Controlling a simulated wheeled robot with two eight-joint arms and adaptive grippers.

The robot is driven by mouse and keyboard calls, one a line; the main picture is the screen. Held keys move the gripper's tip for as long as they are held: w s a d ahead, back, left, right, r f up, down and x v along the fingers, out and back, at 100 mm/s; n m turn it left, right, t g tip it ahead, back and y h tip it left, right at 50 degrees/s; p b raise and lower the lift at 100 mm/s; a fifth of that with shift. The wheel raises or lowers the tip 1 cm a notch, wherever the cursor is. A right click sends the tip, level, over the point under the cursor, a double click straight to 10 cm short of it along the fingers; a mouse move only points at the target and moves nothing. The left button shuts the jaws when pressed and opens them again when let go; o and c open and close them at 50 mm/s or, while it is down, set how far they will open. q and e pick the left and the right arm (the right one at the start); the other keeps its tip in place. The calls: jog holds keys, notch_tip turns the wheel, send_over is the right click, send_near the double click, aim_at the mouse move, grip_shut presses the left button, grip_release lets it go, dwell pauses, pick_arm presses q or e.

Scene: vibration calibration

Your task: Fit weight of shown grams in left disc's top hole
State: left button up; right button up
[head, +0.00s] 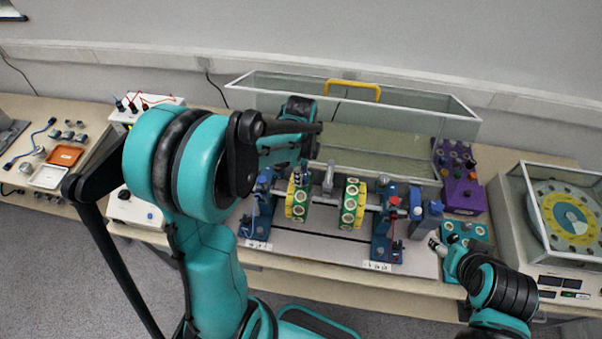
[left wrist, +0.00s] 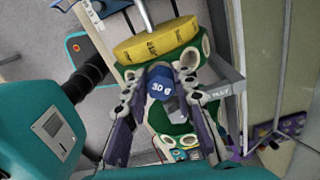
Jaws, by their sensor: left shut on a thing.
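The left disc (head: 298,202), green with a yellow rim band and round holes, sits on the shaft of the blue-ended rig; it also shows in the left wrist view (left wrist: 150,45). My left gripper (left wrist: 163,92) is shut on a blue weight marked 30 g (left wrist: 160,86), right over the disc's green holed face. I cannot tell whether the weight is inside a hole or just above it. In the head view my left arm hides most of the gripper and weight. The similar right disc (head: 353,204) stands to the right. My right gripper (head: 437,244) is low at the right, its jaws unclear.
A clear cover with a yellow handle (head: 352,88) stands behind the rig. A purple control box (head: 459,180) and a dial machine (head: 567,218) are at the right. Orange and white trays (head: 65,155) and small metal parts lie at the left.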

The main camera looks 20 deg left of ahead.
pick_arm(q)
jog(key=shift+f, duration=0.35)
jog(key=o, duration=1)
notch_tip(320, 180, up, 12)
dwell(0.5)
